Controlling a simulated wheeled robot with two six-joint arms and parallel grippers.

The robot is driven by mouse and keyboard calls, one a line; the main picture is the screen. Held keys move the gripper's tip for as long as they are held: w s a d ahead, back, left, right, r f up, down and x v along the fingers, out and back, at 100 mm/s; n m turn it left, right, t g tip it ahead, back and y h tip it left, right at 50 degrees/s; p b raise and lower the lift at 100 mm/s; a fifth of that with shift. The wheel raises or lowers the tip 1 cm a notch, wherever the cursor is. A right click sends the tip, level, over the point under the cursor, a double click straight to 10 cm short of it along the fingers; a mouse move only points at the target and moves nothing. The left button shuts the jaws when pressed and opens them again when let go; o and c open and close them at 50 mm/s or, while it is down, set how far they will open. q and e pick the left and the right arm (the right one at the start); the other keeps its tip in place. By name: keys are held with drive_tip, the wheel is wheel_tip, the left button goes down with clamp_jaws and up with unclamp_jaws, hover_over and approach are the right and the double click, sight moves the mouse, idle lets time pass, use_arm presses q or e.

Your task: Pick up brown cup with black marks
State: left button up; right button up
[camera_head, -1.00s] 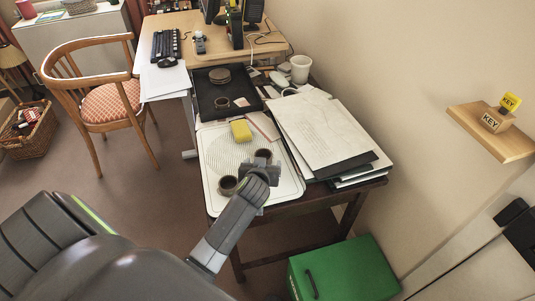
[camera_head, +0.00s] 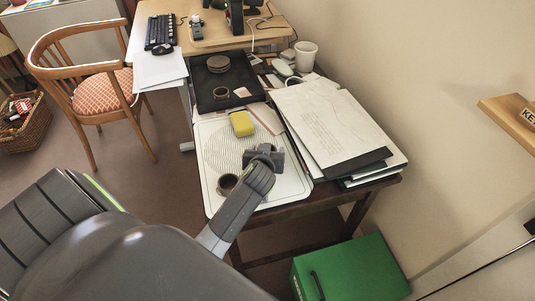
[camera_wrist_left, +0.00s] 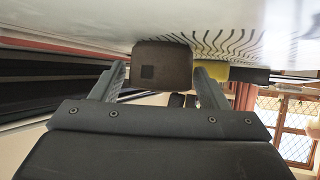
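A brown cup with a dark square mark (camera_wrist_left: 163,66) shows in the left wrist view, which is upside down. It stands on the white tray (camera_head: 213,138), between or just beyond my left gripper's fingertips. My left gripper (camera_wrist_left: 163,80) is open, with one finger toward each side of the cup; whether they touch it I cannot tell. In the head view my left gripper (camera_head: 265,152) is low over the tray and hides this cup. Another brown cup (camera_head: 228,183) stands on the tray, partly behind my arm. My right gripper is not in view.
A yellow sponge (camera_head: 241,123) lies on the tray beyond the gripper. A black tray (camera_head: 205,98) behind holds a small cup (camera_head: 221,93) and round coasters (camera_head: 218,63). Papers and folders (camera_head: 320,120) are stacked right. A green cabinet (camera_head: 350,268) stands below.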

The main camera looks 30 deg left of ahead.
use_arm(q)
drive_tip(key=shift+w+a+f, duration=0.1)
drive_tip(key=shift+f, duration=0.05)
drive_tip(key=c, duration=0.8)
